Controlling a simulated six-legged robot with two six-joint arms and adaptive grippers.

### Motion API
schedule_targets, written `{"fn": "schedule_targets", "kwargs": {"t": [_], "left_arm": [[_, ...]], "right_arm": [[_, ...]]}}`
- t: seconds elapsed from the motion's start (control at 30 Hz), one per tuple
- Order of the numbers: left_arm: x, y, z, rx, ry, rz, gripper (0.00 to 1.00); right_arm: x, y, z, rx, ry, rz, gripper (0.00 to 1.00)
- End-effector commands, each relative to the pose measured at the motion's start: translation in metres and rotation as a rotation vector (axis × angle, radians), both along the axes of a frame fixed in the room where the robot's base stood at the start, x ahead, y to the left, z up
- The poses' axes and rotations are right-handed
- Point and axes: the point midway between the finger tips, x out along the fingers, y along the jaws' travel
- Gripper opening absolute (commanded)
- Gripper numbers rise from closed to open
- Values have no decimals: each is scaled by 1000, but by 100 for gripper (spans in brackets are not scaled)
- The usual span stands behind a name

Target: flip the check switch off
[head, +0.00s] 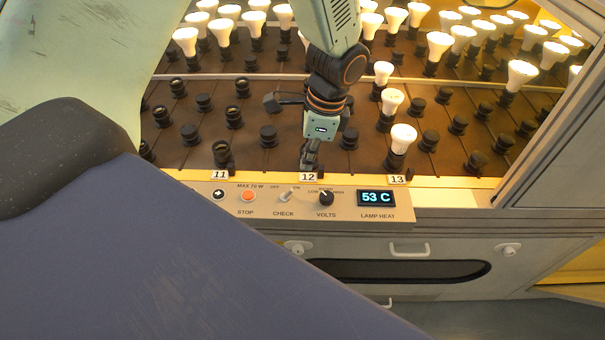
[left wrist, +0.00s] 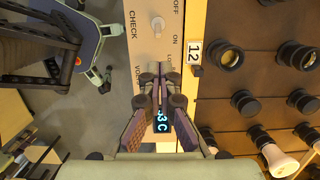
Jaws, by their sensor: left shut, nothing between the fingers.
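The check switch (head: 286,194) is a small pale toggle on the control panel, between the stop button and the volts knob. OFF is printed at its left and ON at its right. It also shows in the left wrist view (left wrist: 157,27), beyond my fingertips; I cannot tell surely which way its lever leans. My left gripper (head: 309,166) points down by the number 12 plate, behind and slightly right of the switch. In the left wrist view my left gripper (left wrist: 158,72) is shut and empty, apart from the switch. My right gripper is not in view.
A drawer handle (head: 408,250) is below.

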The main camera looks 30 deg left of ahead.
Motion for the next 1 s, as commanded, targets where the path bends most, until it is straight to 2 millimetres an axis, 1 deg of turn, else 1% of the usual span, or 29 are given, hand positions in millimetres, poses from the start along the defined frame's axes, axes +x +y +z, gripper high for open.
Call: {"fn": "schedule_targets", "kwargs": {"t": [0.03,0.3,0.5,0.6,0.7,1.0], "left_arm": [[-1,1,-8,-2,3,1,0],[-6,8,-57,-2,3,2,0],[-8,13,-83,-1,2,1,0],[-9,14,-90,-1,1,0,0],[-9,14,-92,-1,0,1,0],[-9,14,-93,-1,-1,1,0]], "right_arm": [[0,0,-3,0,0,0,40],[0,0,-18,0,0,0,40],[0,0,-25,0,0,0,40],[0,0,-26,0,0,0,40],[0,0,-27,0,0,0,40],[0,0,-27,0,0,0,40]]}}
